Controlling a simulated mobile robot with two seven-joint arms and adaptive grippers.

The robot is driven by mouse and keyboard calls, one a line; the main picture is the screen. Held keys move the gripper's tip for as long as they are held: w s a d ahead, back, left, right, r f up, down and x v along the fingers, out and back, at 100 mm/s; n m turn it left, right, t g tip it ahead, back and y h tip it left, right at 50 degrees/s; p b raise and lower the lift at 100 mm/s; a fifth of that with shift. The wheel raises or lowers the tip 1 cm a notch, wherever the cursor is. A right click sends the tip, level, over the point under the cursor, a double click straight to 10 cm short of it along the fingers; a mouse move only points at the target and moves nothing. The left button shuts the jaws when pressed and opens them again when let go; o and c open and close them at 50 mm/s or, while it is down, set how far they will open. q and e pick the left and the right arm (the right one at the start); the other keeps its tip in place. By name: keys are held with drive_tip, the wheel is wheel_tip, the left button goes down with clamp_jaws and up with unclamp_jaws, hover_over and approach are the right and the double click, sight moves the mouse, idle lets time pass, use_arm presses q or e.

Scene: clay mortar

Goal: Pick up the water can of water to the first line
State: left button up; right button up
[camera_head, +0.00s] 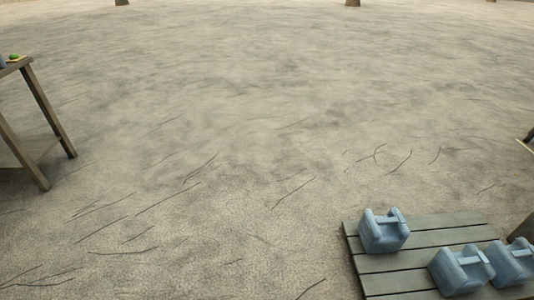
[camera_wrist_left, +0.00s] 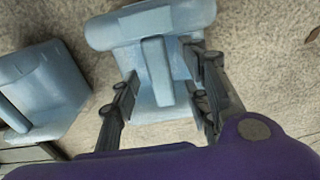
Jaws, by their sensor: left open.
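Several blue water cans stand on a slatted pallet at the lower right of the head view: one on the left (camera_head: 384,238), one in front (camera_head: 457,276) and one at the right (camera_head: 512,263). In the left wrist view my left gripper (camera_wrist_left: 161,65) is open, with its fingers on either side of the upright handle of a blue can (camera_wrist_left: 108,33). I cannot tell whether the fingers touch it, nor which can in the head view it is. A second blue can (camera_wrist_left: 52,82) is at the left. My right gripper is not in view.
The grey pallet (camera_head: 425,239) has free slats at its left and back. A wooden table (camera_head: 45,105) stands at the far left with a small green item (camera_head: 14,57) on top. The sandy ground between is open, with thin twigs.

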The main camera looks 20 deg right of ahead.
use_arm(q)
wheel_tip(320, 180, down, 2)
drive_tip(key=shift+f+b, duration=0.25)
drive_tip(key=shift+b, duration=0.25)
drive_tip(key=shift+r, duration=0.1)
clamp_jaws()
